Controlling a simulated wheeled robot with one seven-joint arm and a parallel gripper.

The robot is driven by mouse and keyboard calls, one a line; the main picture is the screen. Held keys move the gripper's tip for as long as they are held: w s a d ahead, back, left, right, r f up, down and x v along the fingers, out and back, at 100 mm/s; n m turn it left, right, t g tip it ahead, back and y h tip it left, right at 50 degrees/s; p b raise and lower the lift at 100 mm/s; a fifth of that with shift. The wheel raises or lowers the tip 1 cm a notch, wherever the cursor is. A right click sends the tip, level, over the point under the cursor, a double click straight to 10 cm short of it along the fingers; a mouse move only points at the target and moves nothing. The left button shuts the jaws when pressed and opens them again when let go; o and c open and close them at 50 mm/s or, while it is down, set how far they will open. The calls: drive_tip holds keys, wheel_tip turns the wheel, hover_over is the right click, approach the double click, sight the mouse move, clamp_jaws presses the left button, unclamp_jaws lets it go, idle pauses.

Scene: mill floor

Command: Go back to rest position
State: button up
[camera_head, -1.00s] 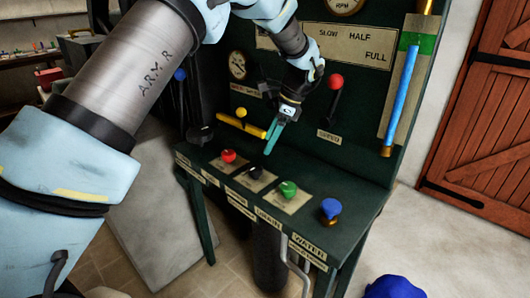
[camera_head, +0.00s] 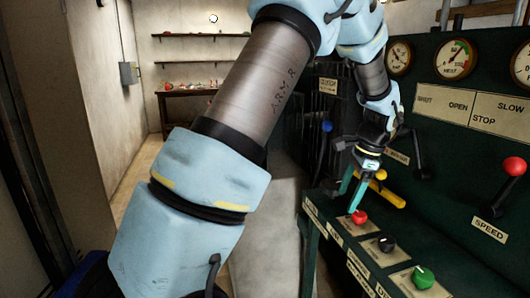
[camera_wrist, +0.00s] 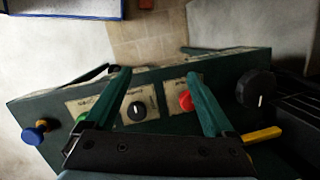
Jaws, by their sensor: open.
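My gripper (camera_head: 348,203) is in front of the dark green control panel in the head view, its teal fingers pointing down above the console ledge. The fingertips appear near the red knob (camera_head: 359,217); whether they touch it cannot be told from this view. In the wrist view my gripper (camera_wrist: 157,76) has its two fingers spread apart with nothing between them. Beyond them lie the red knob (camera_wrist: 186,100) and the black knob (camera_wrist: 137,111) on their plates.
A yellow lever (camera_head: 385,196) sits just right of the gripper. A blue-knobbed lever (camera_head: 326,127) stands to the left, a red-knobbed speed lever (camera_head: 511,170) to the right. A green knob (camera_head: 423,277) is on the ledge. Open floor and shelves (camera_head: 200,36) lie back left.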

drive_tip(key=s+a+n+h, duration=0.1)
drive_tip(key=s+a+n, duration=0.2)
drive_tip(key=a, duration=0.7)
drive_tip(key=s+a+n, duration=0.3)
drive_tip(key=a+n, duration=0.5)
drive_tip(key=a, duration=0.2)
drive_tip(key=s+a+n+h, duration=0.1)
drive_tip(key=s+a+n, duration=0.3)
drive_tip(key=a, duration=0.6)
drive_tip(key=shift+r+n+t+h, duration=0.3)
drive_tip(key=shift+n, duration=0.7)
idle(4.0)
